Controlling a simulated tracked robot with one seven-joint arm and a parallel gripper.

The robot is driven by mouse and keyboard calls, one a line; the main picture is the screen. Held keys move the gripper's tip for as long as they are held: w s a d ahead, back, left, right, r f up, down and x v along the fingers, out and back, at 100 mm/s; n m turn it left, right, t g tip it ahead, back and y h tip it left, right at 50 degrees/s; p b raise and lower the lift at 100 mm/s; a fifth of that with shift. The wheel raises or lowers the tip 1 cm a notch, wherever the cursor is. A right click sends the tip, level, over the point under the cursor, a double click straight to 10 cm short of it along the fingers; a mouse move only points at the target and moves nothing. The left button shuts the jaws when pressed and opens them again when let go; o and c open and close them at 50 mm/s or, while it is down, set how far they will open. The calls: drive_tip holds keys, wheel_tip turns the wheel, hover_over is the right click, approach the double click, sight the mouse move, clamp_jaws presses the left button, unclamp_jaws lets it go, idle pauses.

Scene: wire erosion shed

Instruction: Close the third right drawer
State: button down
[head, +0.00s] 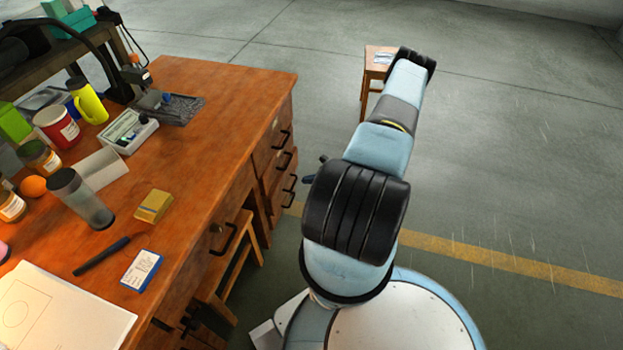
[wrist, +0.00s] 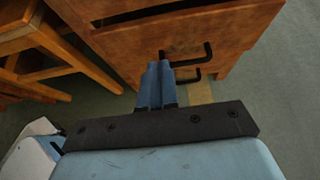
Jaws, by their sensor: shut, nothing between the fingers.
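The wooden desk's right drawer stack shows in the head view with three dark handles one above another. The third right drawer (head: 283,196) is the lowest one seen, and it seems to stand out a little from those above; how far is hard to tell. In the wrist view a wooden drawer front (wrist: 215,32) fills the top, with a dark slot above it and two black handles below. My gripper (wrist: 157,68) is shut and empty, its blue fingertips close to the left end of the upper handle; contact is unclear. In the head view my arm mostly hides it.
A wooden stool (head: 230,262) stands under the desk, left of the drawers; it also shows in the wrist view (wrist: 42,50). The desk top (head: 215,100) holds jars, boxes and papers. A small table (head: 374,68) stands farther back. The floor to the right is clear.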

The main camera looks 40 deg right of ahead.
approach(282, 180)
drive_tip(key=x, duration=0.5)
drive_tip(key=shift+s+f, duration=0.15)
drive_tip(key=shift+f, duration=0.3)
drive_tip(key=shift+w+a, duration=0.4)
drive_tip(key=shift+w, duration=0.2)
drive_tip(key=shift+w+d, duration=0.1)
drive_tip(key=shift+w, duration=0.05)
